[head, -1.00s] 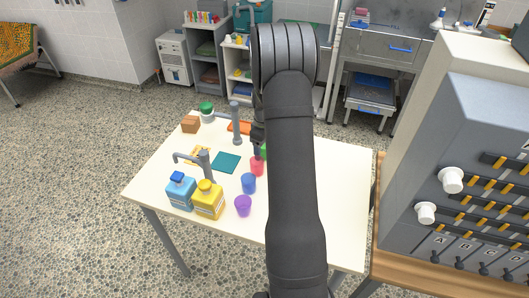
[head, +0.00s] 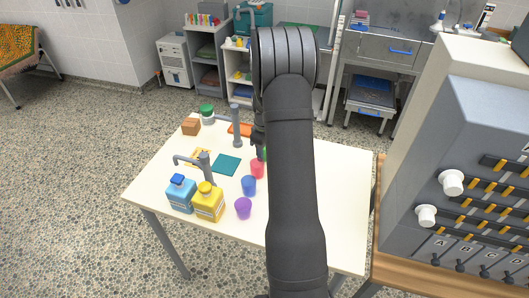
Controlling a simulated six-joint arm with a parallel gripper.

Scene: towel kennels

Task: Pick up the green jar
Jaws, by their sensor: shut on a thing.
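A small green thing, probably the green jar (head: 265,154), shows only as a sliver beside my gripper (head: 260,152); my arm hides most of it. My gripper is low over the table, behind the pink cup (head: 257,169), and is shut on this green thing as far as I can see. The fingertips are mostly hidden. I cannot tell whether the green thing touches the table. Another jar, white with a green lid (head: 207,108), stands upright at the table's far left corner, well apart from my gripper.
A blue cup (head: 249,185) and a purple cup (head: 243,208) stand in front of the pink one. Blue (head: 181,195) and yellow (head: 209,203) bottles stand front left. Grey posts (head: 237,130) rise from the table (head: 310,170). A grey panel cabinet (head: 470,180) is at right.

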